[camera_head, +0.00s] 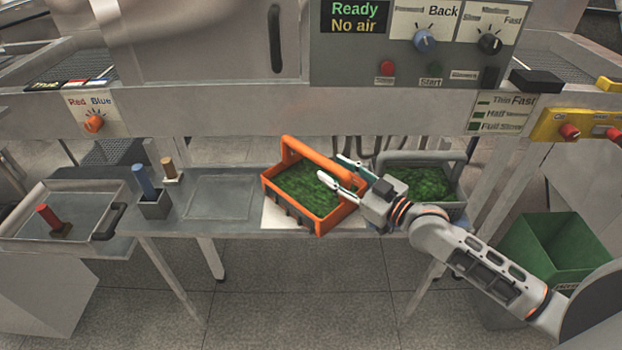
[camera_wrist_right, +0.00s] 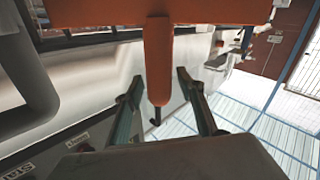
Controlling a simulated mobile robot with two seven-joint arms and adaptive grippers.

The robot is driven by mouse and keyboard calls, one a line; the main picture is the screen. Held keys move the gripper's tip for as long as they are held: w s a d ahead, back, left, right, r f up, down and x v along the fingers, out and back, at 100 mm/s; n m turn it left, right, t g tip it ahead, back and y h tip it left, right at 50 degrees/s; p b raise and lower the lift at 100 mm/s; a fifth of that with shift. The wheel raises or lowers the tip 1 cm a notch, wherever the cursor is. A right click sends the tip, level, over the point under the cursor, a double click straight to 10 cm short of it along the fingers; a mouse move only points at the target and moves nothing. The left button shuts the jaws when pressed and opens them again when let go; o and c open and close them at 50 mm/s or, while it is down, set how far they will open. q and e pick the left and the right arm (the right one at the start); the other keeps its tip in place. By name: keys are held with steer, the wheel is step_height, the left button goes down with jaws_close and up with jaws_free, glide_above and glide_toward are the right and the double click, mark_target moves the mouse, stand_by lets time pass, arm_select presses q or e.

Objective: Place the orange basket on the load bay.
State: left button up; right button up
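The orange basket (camera_head: 318,219), filled with green bits, sits turned at an angle on a white pad (camera_head: 277,216) on the low shelf. Its orange handle (camera_head: 318,156) stands over it. My right gripper (camera_head: 335,170) reaches in from the right at the handle. In the right wrist view the handle (camera_wrist_right: 158,65) lies between the two open fingers (camera_wrist_right: 160,100), with gaps on both sides. I cannot tell for sure which surface is the load bay; an empty outlined panel (camera_head: 218,196) lies left of the basket. My left gripper is not in view.
A grey basket (camera_head: 455,210) with green bits stands close on the right, partly behind my gripper. Blue (camera_head: 144,180) and tan (camera_head: 168,167) handled pieces stand at the left. A tray (camera_head: 75,245) holds a red-handled piece (camera_head: 48,215). The machine's counter (camera_head: 250,122) overhangs behind. A green bin (camera_head: 555,250) is right.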

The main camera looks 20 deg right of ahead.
mark_target(320, 159)
steer(key=x, duration=0.6)
steer(key=shift+d, duration=0.1)
jaws_close()
steer(key=shift+r, duration=0.25)
